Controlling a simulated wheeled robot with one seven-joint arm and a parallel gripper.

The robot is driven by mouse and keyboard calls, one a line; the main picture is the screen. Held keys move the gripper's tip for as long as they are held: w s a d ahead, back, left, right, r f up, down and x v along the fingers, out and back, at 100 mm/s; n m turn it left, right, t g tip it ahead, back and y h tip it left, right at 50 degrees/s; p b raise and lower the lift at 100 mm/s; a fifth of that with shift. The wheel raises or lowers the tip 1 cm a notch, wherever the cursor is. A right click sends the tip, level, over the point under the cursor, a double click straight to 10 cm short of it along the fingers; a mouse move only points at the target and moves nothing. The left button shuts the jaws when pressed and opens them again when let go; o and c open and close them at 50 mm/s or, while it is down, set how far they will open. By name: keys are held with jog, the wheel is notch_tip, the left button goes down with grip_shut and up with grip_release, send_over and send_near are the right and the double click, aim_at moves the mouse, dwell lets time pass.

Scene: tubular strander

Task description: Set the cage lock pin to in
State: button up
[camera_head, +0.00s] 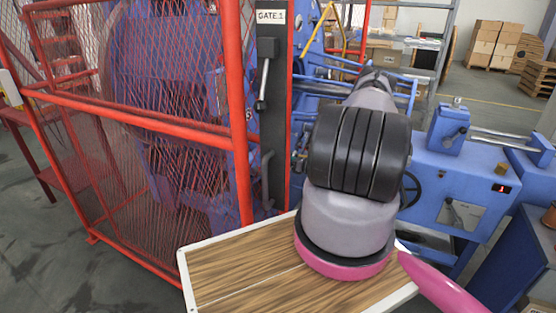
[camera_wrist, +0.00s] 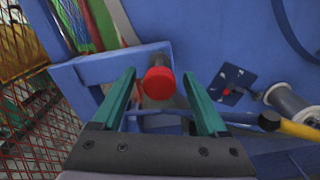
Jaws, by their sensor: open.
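A red round knob (camera_wrist: 158,83), which looks like the cage lock pin, shows in the wrist view on a short stem at a blue bracket (camera_wrist: 110,68). I see it nearly end-on, so how far it sits in or out is hard to tell. My gripper (camera_wrist: 160,76) has two green fingers spread wide, one on each side of the knob, with visible gaps. It holds nothing. In the head view, my arm hides the gripper and the knob.
A red mesh guard (camera_head: 150,125) and a gate post labelled GATE 1 (camera_head: 270,70) stand left of my arm. Blue machinery (camera_head: 435,185) is on the right. In the wrist view, a yellow bar with a black end (camera_wrist: 270,121) lies right of the fingers.

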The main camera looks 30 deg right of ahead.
grip_shut()
dwell(1.4)
